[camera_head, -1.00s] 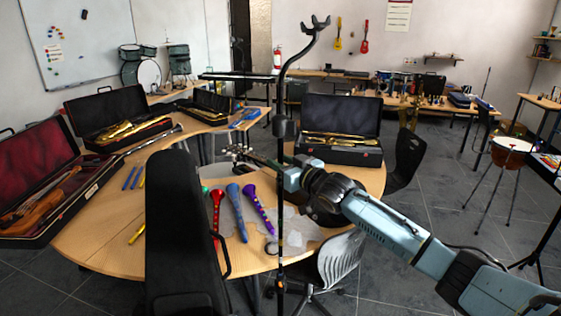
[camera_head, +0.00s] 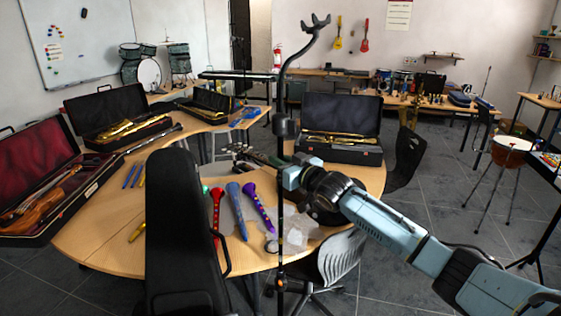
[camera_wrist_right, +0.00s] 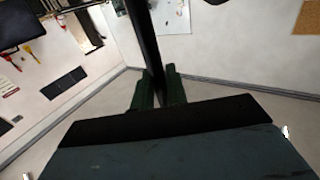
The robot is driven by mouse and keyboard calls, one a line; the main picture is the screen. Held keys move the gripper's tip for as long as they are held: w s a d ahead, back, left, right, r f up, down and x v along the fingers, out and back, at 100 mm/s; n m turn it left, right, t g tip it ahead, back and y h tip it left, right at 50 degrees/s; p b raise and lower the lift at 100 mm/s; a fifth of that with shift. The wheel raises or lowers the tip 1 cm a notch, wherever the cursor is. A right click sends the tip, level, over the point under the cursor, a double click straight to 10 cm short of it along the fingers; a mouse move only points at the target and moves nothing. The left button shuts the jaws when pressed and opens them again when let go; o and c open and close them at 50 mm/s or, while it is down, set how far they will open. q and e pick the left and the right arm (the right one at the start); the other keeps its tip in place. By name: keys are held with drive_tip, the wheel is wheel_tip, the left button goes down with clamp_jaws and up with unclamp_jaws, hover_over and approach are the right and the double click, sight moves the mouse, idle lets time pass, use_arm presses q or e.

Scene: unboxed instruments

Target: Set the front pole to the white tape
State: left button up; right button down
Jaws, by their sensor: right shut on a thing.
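The front pole (camera_head: 282,220) is a thin black upright rod in the middle of the head view. It has a curved neck and a forked yoke (camera_head: 312,24) at its top, and a dark collar (camera_head: 284,128) below that. My right gripper (camera_head: 283,177) is at the pole below the collar. In the right wrist view the pole (camera_wrist_right: 143,40) runs between the dark green fingers of the gripper (camera_wrist_right: 158,88), which are shut on it. I cannot make out any white tape on the pole. My left gripper is not in view.
A black instrument case (camera_head: 178,230) stands close to the left of the pole. Behind is a curved wooden table (camera_head: 110,245) with coloured recorders (camera_head: 237,205) and open instrument cases (camera_head: 340,150). A chair (camera_head: 340,258) stands right of the pole, below my arm. Grey floor is free farther right.

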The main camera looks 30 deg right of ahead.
wheel_tip(320, 180, down, 8)
drive_tip(key=b, duration=0.2)
drive_tip(key=shift+r, duration=0.25)
drive_tip(key=c, duration=1.5)
unclamp_jaws()
drive_tip(key=shift+r, duration=0.1)
drive_tip(key=shift+f, duration=0.2)
drive_tip(key=s+d, duration=0.1)
drive_tip(key=s, duration=1.2)
drive_tip(key=shift+d+b, duration=0.3)
drive_tip(key=shift+s, duration=0.1)
